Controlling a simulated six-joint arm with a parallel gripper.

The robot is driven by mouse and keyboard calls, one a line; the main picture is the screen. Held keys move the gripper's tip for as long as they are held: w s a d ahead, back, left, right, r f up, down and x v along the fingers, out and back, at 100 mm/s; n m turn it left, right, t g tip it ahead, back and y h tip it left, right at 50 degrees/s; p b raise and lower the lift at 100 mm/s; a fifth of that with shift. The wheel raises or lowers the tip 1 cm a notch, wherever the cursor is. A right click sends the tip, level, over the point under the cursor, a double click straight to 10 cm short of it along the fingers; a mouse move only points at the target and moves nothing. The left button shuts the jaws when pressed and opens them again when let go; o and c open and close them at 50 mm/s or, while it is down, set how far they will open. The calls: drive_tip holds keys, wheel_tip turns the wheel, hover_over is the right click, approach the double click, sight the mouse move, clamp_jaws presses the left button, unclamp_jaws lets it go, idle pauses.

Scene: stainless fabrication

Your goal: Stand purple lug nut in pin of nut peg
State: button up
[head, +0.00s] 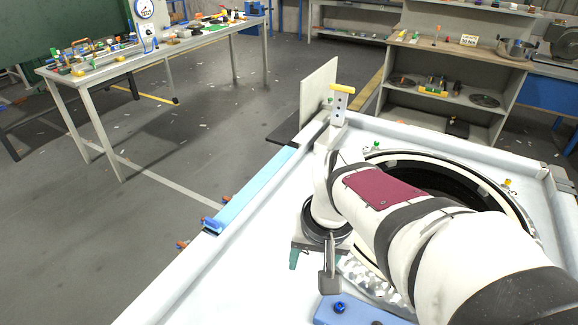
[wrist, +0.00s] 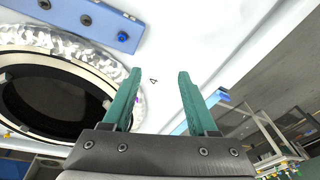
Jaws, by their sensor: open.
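My gripper (wrist: 158,76) is open, its two teal fingers apart with nothing between them. In the head view one teal finger (head: 293,259) shows beside the ring, above the white bench top. A blue plate (wrist: 70,10) with a row of dark round spots, one holding a blue piece (wrist: 123,38), lies at the top left of the wrist view. It looks like the nut peg, and it also shows in the head view (head: 327,312), partly behind my arm.
A large ring with a dark opening (head: 440,180) lies under my arm, with a green piece (head: 376,146) and a yellow piece (head: 507,183) at its rim. A raised light-blue strip (head: 250,190) edges the bench. White surface is clear left of my gripper.

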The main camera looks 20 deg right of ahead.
drive_tip(key=w+d+f+n+t+h, duration=0.1)
drive_tip(key=w+d+f+t+h, duration=0.1)
drive_tip(key=w+d, duration=1)
drive_tip(key=x, duration=0.5)
drive_tip(key=a+x, duration=0.1)
drive_tip(key=x, duration=0.4)
drive_tip(key=w+x, duration=0.1)
drive_tip(key=x, duration=0.5)
drive_tip(key=shift+w+a, duration=0.1)
drive_tip(key=shift+a, duration=0.05)
clamp_jaws()
